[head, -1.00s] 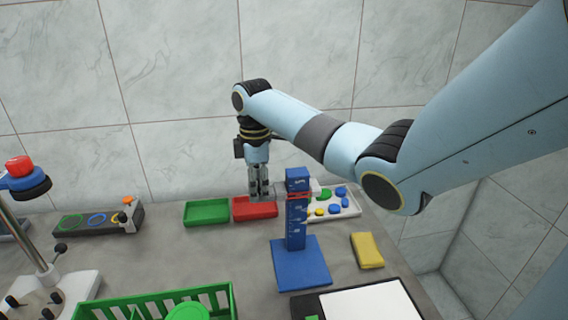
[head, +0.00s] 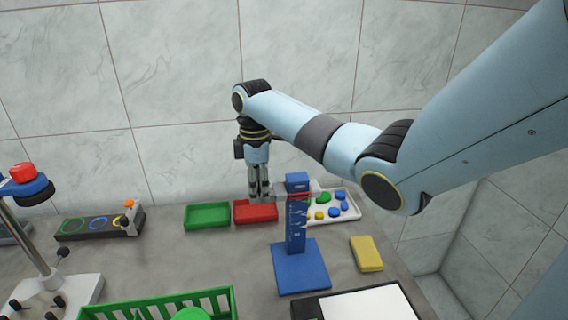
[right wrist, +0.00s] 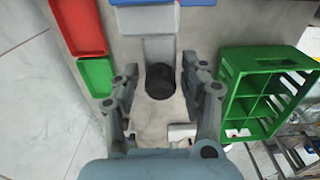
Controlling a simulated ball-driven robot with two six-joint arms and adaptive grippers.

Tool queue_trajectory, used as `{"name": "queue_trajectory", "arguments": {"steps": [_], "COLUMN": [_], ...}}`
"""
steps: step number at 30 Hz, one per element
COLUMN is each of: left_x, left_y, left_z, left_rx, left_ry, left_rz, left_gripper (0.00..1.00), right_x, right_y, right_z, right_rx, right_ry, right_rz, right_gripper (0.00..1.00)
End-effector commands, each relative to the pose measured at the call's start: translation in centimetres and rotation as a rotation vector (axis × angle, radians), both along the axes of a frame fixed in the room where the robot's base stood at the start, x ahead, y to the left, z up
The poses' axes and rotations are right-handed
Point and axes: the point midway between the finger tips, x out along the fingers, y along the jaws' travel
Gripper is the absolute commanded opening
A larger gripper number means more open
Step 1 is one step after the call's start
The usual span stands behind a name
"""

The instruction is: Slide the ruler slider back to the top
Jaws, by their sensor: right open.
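The blue ruler post (head: 297,230) stands upright on its flat blue base (head: 301,267), right of the picture's middle. Its slider (head: 298,195), with a red line, sits high on the post, just below the blue top block. My right gripper (head: 260,194) points down just left of the post. It is open, with its fingers (right wrist: 163,80) on either side of the knob; I cannot tell whether they touch it. My left gripper is not in view.
A green tray (head: 207,226) and a red tray (head: 256,219) lie behind and left of the post. A white tray with coloured pieces (head: 345,216) and a yellow block (head: 366,253) lie right. A green crate (head: 225,294) stands in front.

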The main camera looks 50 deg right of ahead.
Motion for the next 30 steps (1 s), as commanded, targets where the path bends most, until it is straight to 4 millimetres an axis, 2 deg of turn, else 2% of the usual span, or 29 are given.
{"name": "queue_trajectory", "arguments": {"steps": [9,17,23,30], "left_x": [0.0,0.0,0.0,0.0], "left_y": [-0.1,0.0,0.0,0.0], "left_z": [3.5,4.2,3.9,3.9], "left_rx": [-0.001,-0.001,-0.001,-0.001], "left_ry": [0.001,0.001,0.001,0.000], "left_rz": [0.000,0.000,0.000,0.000], "left_gripper": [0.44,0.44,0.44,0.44], "right_x": [0.0,0.0,0.0,-0.1], "right_y": [0.0,0.0,0.0,0.0], "right_z": [3.2,5.7,7.5,8.0], "right_rx": [0.001,-0.001,-0.001,0.000], "right_ry": [0.001,-0.001,-0.001,0.001], "right_rz": [0.000,0.000,0.000,0.000], "right_gripper": [0.44,0.44,0.44,0.44]}}
